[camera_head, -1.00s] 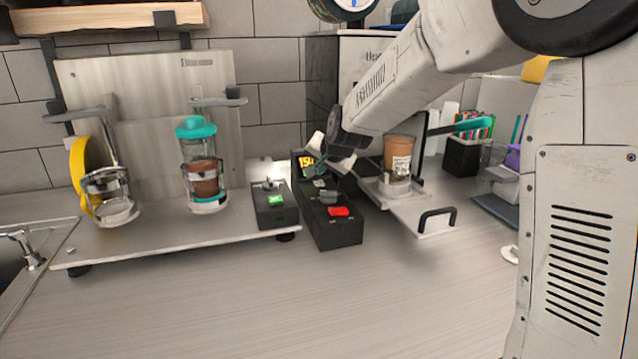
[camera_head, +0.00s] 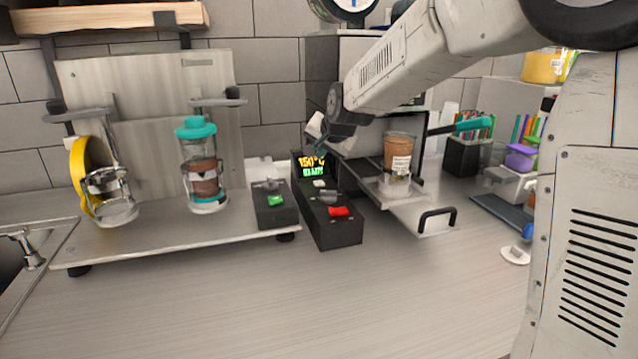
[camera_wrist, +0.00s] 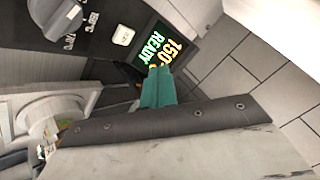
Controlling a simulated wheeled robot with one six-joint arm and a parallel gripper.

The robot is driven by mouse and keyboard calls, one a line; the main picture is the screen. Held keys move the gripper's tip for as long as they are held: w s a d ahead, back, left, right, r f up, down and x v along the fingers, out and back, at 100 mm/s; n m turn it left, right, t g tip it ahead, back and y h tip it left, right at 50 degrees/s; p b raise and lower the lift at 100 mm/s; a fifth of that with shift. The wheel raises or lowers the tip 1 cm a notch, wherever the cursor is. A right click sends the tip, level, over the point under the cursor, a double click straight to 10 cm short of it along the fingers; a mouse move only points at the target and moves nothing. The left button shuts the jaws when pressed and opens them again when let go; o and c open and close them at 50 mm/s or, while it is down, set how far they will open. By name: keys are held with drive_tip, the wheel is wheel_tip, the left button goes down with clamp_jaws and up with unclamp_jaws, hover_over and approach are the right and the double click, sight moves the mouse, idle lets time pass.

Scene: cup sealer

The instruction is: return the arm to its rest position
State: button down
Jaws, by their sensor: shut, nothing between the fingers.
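My gripper (camera_head: 321,147) is in the head view, above and behind the black control box, beside its lit display. Its teal fingers are together with nothing between them in the wrist view (camera_wrist: 157,88). The fingertips appear close to the display (camera_wrist: 160,48), and I cannot tell whether they touch anything. The display reads 150° and READY. My arm reaches in from the upper right of the head view.
The control box (camera_head: 335,230) has a red switch and a knob. Left stands a metal rack with a teal-lidded container (camera_head: 203,175). The front counter (camera_head: 300,300) is clear.

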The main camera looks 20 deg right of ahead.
drive_tip(key=s+d+f+n+g, duration=0.1)
drive_tip(key=s+n+g, duration=0.1)
drive_tip(key=s, duration=1.3)
drive_tip(key=s+d+f+n+g, duration=0.1)
drive_tip(key=s+n+g, duration=0.2)
drive_tip(key=s, duration=1.2)
drive_tip(key=s+d+f+n+g+h, duration=0.1)
drive_tip(key=s+n+g, duration=0.1)
drive_tip(key=s, duration=1.4)
drive_tip(key=shift+n+g, duration=0.4)
drive_tip(key=shift+g, duration=0.1)
drive_tip(key=shift+f, duration=0.1)
